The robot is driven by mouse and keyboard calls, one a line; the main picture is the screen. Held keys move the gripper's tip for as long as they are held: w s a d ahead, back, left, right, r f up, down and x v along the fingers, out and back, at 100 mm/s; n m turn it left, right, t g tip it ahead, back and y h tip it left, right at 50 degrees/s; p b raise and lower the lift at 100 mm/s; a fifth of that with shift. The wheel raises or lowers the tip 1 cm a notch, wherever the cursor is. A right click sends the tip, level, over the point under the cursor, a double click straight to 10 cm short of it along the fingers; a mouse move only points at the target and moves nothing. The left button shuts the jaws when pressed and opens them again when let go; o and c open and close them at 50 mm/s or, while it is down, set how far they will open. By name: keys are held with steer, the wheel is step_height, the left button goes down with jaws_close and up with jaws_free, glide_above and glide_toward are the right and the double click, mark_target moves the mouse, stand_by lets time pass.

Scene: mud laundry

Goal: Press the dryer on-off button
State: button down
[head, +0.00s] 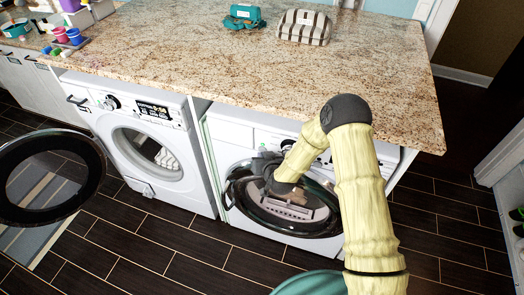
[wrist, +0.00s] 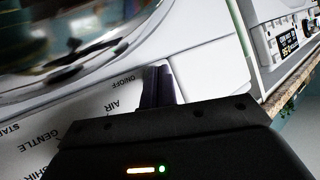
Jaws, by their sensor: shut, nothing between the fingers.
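The dryer (head: 215,150) is the white machine on the right, with its dark round door (head: 300,222) shut. My arm hides part of its front. My gripper (head: 262,162) is at the dryer's upper left front, by the control panel. In the wrist view my gripper (wrist: 158,86) has its dark fingers together and empty, at the white panel (wrist: 95,105), right beside the printed ON/OFF label (wrist: 131,82). The on-off button itself is not visible; the fingers cover that spot. I cannot tell whether the fingertips touch the panel.
The washer (head: 150,150) stands to the left with its round door (head: 95,205) swung open. A granite counter (head: 230,75) runs above both machines. It bears a striped bag (head: 303,27) and a teal item (head: 244,17). Dark tiled floor (head: 170,245) is open in front.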

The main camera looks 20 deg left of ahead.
steer(key=s, duration=0.5)
steer(key=shift+s+a, duration=0.3)
steer(key=shift+s, duration=0.1)
steer(key=s+d+r+g+h, duration=0.1)
steer(key=d+r+g+h, duration=0.1)
steer(key=d+r, duration=0.55)
steer(key=s+d+r+g+h, duration=0.15)
steer(key=d+r, duration=0.35)
steer(key=d, duration=0.6)
steer(key=s+d+r+m+g+h, duration=0.1)
steer(key=s+d+r+m+g, duration=0.1)
steer(key=s+d+r, duration=0.2)
steer(key=s+d+r+m+g+h, duration=0.2)
steer(key=s+d+r, duration=0.2)
steer(key=s+d, duration=0.6)
steer(key=shift+s+d+r, duration=0.15)
steer(key=shift+s+r, duration=0.1)
steer(key=shift+s, duration=0.2)
